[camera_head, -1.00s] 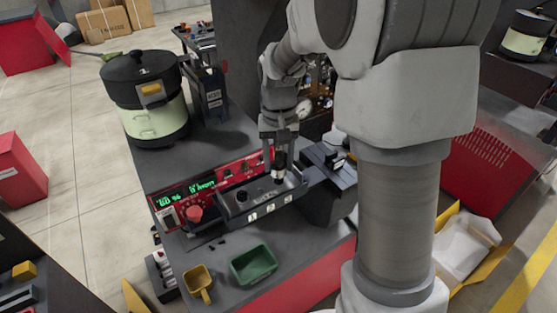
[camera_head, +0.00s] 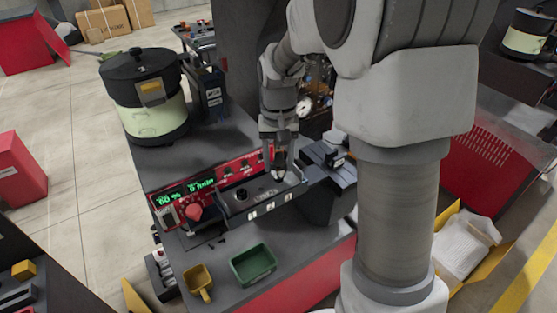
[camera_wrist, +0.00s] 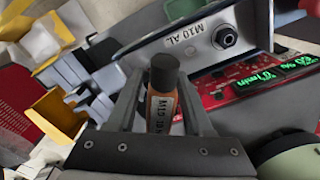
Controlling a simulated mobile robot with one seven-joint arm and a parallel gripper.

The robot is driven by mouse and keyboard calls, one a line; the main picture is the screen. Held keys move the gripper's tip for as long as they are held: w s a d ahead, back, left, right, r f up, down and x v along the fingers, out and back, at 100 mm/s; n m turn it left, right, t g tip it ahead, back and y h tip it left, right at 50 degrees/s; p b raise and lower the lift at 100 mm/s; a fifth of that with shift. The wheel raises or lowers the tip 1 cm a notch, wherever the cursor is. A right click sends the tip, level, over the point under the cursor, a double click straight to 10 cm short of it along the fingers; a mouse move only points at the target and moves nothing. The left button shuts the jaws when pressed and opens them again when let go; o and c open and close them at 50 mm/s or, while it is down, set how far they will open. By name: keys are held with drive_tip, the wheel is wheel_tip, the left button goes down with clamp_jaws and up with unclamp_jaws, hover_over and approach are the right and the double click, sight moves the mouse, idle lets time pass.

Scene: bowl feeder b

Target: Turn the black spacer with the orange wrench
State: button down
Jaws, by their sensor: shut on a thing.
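My gripper (camera_head: 279,168) points down over the right part of a dark grey fixture (camera_head: 262,192). In the wrist view my gripper (camera_wrist: 163,100) has its fingers on both sides of an upright orange cylindrical tool with a black end (camera_wrist: 162,108), which looks like the orange wrench. A black round fitting (camera_head: 242,194) stands on the fixture to the left of my gripper. It also shows in the wrist view (camera_wrist: 225,37), beside a label "M10 AL". I cannot tell whether it is the black spacer. What lies under the tool is hidden.
A red control panel (camera_head: 215,185) with green displays and a red knob (camera_head: 194,212) is left of the fixture. A green tray (camera_head: 253,265) and a yellow cup (camera_head: 198,281) lie in front. A lidded pot-like bowl (camera_head: 155,120) stands at the back left.

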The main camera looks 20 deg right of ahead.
drive_tip(key=shift+f+b, duration=0.45)
drive_tip(key=shift+f, duration=0.2)
idle(0.6)
drive_tip(key=shift+m, duration=1.2)
drive_tip(key=shift+m, duration=1.1)
drive_tip(key=shift+p, duration=0.3)
drive_tip(key=shift+m, duration=1.2)
